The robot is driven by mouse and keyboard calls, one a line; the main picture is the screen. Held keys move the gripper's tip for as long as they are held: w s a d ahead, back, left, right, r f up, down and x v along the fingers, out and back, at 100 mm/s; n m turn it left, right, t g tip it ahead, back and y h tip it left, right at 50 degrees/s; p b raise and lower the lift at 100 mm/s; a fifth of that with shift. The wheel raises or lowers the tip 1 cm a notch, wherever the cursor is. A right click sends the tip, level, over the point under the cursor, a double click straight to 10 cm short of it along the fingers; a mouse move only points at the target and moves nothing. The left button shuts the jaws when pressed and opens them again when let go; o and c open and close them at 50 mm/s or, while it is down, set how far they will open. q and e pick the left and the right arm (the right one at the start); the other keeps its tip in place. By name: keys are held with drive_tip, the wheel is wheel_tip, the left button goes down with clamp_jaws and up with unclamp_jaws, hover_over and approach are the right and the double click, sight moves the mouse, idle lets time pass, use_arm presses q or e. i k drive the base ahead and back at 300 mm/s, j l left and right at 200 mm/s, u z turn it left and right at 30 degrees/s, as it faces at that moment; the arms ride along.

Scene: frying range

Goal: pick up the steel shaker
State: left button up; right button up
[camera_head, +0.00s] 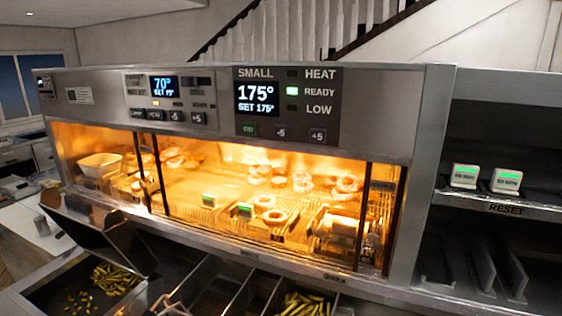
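I cannot make out the steel shaker for certain. Neither of my grippers shows in the head view.
A lit heated cabinet (380,145) with rings of food inside fills the middle. Below it are a bin of fries (105,278) and divider bins (190,290), with more fries (305,303). A shelf (530,212) holding two small white timers (464,176) (506,181) stands right.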

sight(40, 221)
drive_tip(key=u, duration=1.5)
drive_tip(key=i+u, duration=0.45)
drive_tip(key=i, duration=1.2)
drive_tip(key=i+z, duration=0.1)
drive_tip(key=i, duration=0.45)
drive_tip(key=i+j+z, duration=0.1)
drive_tip(key=i, duration=0.45)
drive_tip(key=i+j, duration=0.15)
drive_tip(key=i, duration=0.35)
drive_tip(key=i+j+z, duration=0.15)
drive_tip(key=i, duration=0.4)
drive_tip(key=i+j+z, duration=0.2)
drive_tip(key=i+z, duration=0.25)
drive_tip(key=i+j+z, duration=0.85)
drive_tip(key=j, duration=0.1)
